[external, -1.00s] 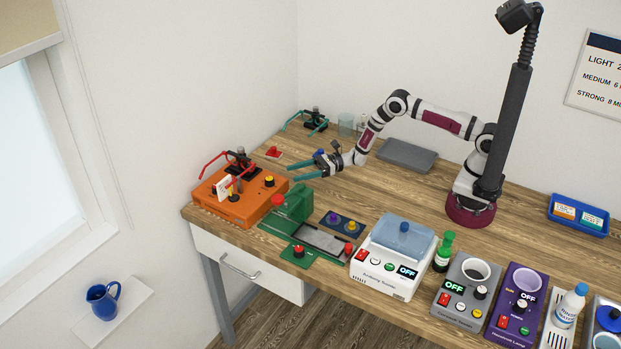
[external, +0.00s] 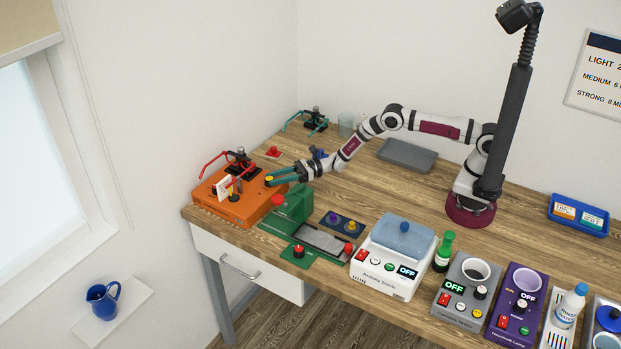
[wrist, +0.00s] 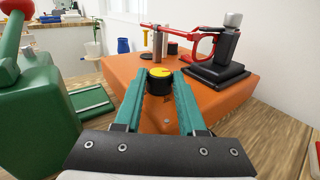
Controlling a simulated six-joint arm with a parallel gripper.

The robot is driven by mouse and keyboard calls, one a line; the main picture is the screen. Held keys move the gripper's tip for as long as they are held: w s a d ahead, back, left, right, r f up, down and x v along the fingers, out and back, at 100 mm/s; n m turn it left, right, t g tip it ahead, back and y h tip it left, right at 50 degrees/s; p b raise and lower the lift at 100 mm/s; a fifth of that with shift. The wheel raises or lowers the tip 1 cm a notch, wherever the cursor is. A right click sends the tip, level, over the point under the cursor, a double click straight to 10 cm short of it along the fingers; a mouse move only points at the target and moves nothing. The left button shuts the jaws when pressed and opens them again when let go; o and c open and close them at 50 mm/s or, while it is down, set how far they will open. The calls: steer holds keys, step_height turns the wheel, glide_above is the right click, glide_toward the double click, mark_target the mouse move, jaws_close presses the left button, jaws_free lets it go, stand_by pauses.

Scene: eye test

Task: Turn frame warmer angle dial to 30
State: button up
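The frame warmer is an orange box (external: 235,207) at the left end of the table, and it fills the middle of the wrist view (wrist: 225,92). Its dial (wrist: 160,77) is black with a yellow top and a dark mark; the number it points to is too small to read. My gripper (wrist: 160,73) has its two teal fingers on either side of the dial, left and right of it. The fingers look very close to the dial's sides; I cannot tell if they touch.
A green block with a red knob (external: 294,203) stands close in front, to the left in the wrist view.

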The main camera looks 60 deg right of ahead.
jaws_close()
steer(key=shift+s+a+m+t+h, duration=0.15)
steer(key=shift+a+m+t+h, duration=0.05)
steer(key=shift+m+t+h, duration=0.4)
steer(key=shift+s+a+m+t+h, duration=0.15)
steer(key=shift+m+t+h, duration=0.35)
steer(key=shift+m+t, duration=0.15)
steer(key=shift+m+t+h, duration=1.15)
steer(key=shift+t+h, duration=0.1)
steer(key=shift+h, duration=0.45)
steer(key=o, duration=0.8)
jaws_free()
steer(key=shift+c, duration=0.2)
